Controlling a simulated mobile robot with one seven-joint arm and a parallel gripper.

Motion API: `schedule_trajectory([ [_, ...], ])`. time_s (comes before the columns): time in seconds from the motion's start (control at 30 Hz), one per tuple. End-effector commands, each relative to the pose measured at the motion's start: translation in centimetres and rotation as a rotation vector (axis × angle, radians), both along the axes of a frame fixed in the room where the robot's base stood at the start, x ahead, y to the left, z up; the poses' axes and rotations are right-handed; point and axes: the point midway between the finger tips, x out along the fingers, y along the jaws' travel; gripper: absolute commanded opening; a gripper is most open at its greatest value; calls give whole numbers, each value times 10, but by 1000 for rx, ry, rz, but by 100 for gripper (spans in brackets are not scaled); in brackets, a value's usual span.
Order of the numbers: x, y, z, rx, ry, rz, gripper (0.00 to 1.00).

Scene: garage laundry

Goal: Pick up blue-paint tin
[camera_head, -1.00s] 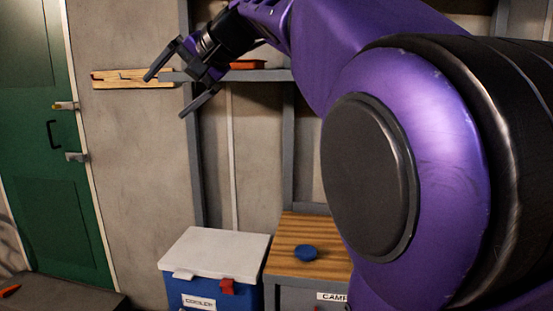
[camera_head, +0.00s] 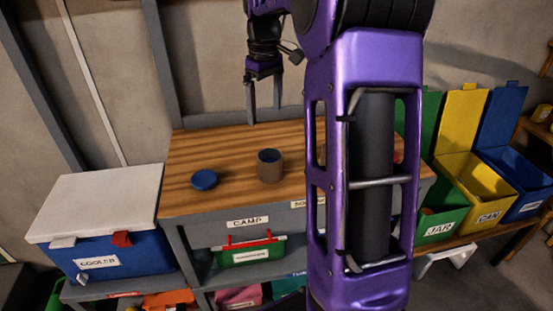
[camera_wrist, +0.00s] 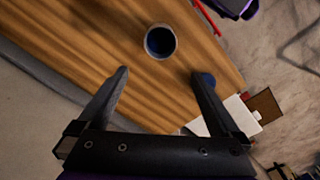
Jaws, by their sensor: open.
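The blue-paint tin (camera_head: 270,167) is an open grey-brown can standing upright on the wooden bench top, with blue inside. In the wrist view the tin (camera_wrist: 160,42) lies beyond my fingertips, roughly centred between them. My gripper (camera_head: 264,106) is open and empty, pointing down above the back of the bench, behind and above the tin. In the wrist view my gripper (camera_wrist: 160,74) shows two spread fingers with bare bench between them. A round blue lid (camera_head: 204,180) lies flat on the bench left of the tin; one finger partly hides it in the wrist view.
A white-lidded blue cooler (camera_head: 98,230) stands at left. Green, yellow (camera_head: 470,185) and blue open bins stand at right. The wall is close behind the bench. My arm hides the bench's right part.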

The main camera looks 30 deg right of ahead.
Motion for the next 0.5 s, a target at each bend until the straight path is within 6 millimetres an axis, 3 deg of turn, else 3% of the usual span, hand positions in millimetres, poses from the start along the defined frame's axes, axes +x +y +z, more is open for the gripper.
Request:
schedule_trajectory([
  [0.17,-3,-5,-21,-3,15,16,100],
  [0.5,-4,-4,-94,-3,14,13,100],
])
